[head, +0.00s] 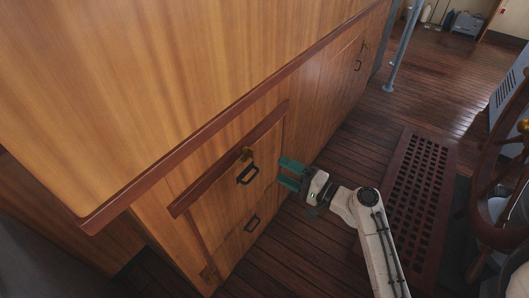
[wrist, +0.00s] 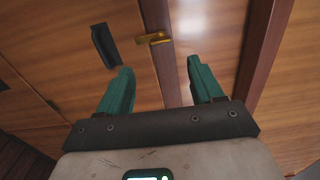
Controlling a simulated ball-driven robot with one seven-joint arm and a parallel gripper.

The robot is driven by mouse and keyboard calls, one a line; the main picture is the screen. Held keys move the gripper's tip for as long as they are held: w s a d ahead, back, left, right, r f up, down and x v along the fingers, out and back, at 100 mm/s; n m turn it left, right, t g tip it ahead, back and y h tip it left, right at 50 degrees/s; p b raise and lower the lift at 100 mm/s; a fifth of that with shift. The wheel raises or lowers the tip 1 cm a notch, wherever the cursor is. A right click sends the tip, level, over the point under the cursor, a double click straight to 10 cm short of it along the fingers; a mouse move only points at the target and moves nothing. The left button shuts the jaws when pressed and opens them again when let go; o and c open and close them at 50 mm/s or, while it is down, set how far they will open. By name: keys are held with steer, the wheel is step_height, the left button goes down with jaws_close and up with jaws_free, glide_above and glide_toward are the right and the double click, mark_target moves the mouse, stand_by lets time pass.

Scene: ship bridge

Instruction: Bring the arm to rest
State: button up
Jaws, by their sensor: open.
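My gripper (head: 280,174) is at the end of my white arm, with green fingers pointing left toward the wooden cabinet front in the head view. In the wrist view my gripper (wrist: 163,90) is open, with the two green fingers apart and nothing between them. The cabinet (head: 190,120) has a drawer front with a black handle (head: 248,174) and a brass latch (head: 247,153). In the wrist view the black handle (wrist: 104,46) and the brass latch (wrist: 154,39) lie beyond the fingers. I cannot tell whether a fingertip touches the cabinet.
A floor grating (head: 418,205) lies right of my arm, beside a wooden wheel (head: 503,150). A grey pole (head: 402,48) stands at the back. Plank floor (head: 445,75) is clear toward the back right.

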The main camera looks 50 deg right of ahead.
steer(key=s+a+f+n+g+y, duration=0.2)
steer(key=a+f+n+g, duration=0.35)
steer(key=a, duration=0.25)
steer(key=s+a+f+n+g+y, duration=0.2)
steer(key=s+a+f+n+g, duration=0.1)
steer(key=a+f+n+g, duration=0.25)
steer(key=s+a+r+n+g+h, duration=0.2)
steer(key=s+n+g+h, duration=0.2)
steer(key=s, duration=0.6)
steer(key=shift+s+n+g+h, duration=0.4)
steer(key=shift+n+g, duration=0.6)
steer(key=shift+n, duration=0.2)
